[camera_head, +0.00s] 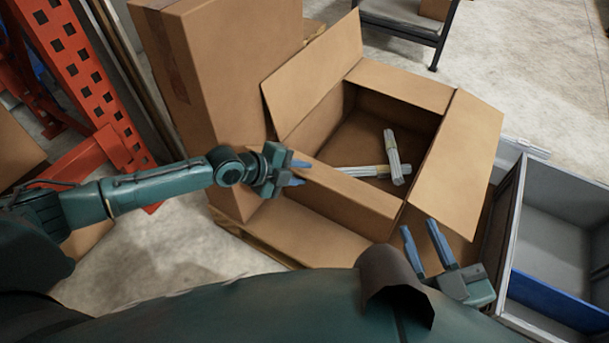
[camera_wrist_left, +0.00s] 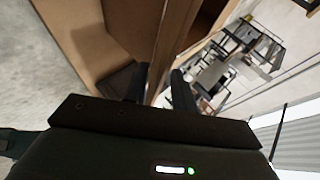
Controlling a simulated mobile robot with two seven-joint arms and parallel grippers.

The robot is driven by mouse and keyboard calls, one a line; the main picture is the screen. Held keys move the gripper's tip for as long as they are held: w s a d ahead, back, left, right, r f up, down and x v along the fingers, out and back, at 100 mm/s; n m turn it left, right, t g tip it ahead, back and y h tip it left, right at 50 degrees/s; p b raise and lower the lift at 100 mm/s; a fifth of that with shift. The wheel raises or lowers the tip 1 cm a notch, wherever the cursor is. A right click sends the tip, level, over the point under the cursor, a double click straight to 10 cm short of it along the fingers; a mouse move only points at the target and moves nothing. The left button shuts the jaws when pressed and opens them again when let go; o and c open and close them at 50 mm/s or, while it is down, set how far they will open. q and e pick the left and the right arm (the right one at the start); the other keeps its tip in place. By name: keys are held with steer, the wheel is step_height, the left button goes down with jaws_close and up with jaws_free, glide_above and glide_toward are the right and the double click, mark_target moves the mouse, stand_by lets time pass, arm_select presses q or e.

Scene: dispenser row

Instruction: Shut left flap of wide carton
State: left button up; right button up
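The wide brown carton (camera_head: 335,228) stands open in the middle of the head view. Its left flap (camera_head: 318,78) stands up and leans outward to the left. The right flap (camera_head: 458,150) hangs open outward. My left gripper (camera_head: 299,172) is at the carton's near left corner, below the left flap's near end. Its fingers are apart. In the left wrist view a cardboard edge (camera_wrist_left: 174,45) runs between the fingertips; I cannot tell whether they touch it. My right gripper (camera_head: 424,240) is open and empty near the carton's near right corner.
Wrapped bundles of pale sticks (camera_head: 392,158) lie inside the carton. A tall closed box (camera_head: 228,75) stands close behind the left flap. A grey bin (camera_head: 560,190) stands at the right. An orange rack (camera_head: 75,60) is at the left.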

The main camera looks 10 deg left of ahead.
mark_target(327, 175)
arm_select(q)
steer(key=shift+x, duration=1.05)
jaws_close()
stand_by(0.7)
